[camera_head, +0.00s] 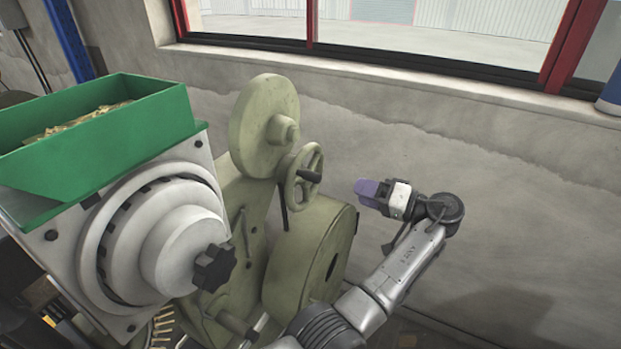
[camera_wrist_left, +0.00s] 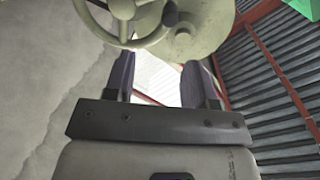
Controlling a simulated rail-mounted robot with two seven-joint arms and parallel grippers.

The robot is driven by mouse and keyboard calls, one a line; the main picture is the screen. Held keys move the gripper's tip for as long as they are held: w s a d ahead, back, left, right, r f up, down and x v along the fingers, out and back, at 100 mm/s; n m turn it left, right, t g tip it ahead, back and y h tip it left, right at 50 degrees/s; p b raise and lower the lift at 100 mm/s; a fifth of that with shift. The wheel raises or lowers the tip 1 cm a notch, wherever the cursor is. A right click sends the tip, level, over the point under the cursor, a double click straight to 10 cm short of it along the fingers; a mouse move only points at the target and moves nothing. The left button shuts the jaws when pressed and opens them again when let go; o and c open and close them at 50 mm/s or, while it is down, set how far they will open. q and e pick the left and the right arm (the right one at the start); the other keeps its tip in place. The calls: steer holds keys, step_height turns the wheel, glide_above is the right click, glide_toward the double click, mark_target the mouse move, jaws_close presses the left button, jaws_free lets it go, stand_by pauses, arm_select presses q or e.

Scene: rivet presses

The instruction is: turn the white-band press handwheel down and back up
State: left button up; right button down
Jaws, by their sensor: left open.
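An olive-green press (camera_head: 250,215) stands in the middle of the head view and carries a spoked handwheel (camera_head: 292,186) with a dark handle (camera_head: 310,176) on its rim. I cannot make out a white band on it. My left gripper (camera_head: 367,189), with purple fingers, is to the right of the handwheel, apart from it, pointing towards it. In the left wrist view the handwheel (camera_wrist_left: 147,40) is at the top, beyond the two spread fingertips of my left gripper (camera_wrist_left: 158,72). Nothing is between the fingers. My right gripper is not in view.
A grey-white machine with a black star knob (camera_head: 214,268) stands at the left, with a green bin (camera_head: 100,150) of brass-coloured parts on top. A concrete wall (camera_head: 480,190) with a red-framed window is behind. Space right of my left gripper is clear up to the wall.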

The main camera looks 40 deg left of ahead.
mark_target(311, 177)
arm_select(q)
steer(key=shift+n+g+y, duration=0.3)
steer(key=shift+n+g, duration=0.1)
steer(key=shift+n, duration=0.1)
steer(key=s+a+p, duration=0.1)
steer(key=a, duration=0.3)
steer(key=s+a+p, duration=0.1)
steer(key=a+p, duration=0.1)
steer(key=a, duration=0.3)
steer(key=s+a+p, duration=0.1)
steer(key=a+p, duration=0.1)
steer(key=a, duration=0.2)
steer(key=shift+s+a+r, duration=0.1)
steer(key=shift+a, duration=0.1)
steer(key=c, duration=0.4)
jaws_close()
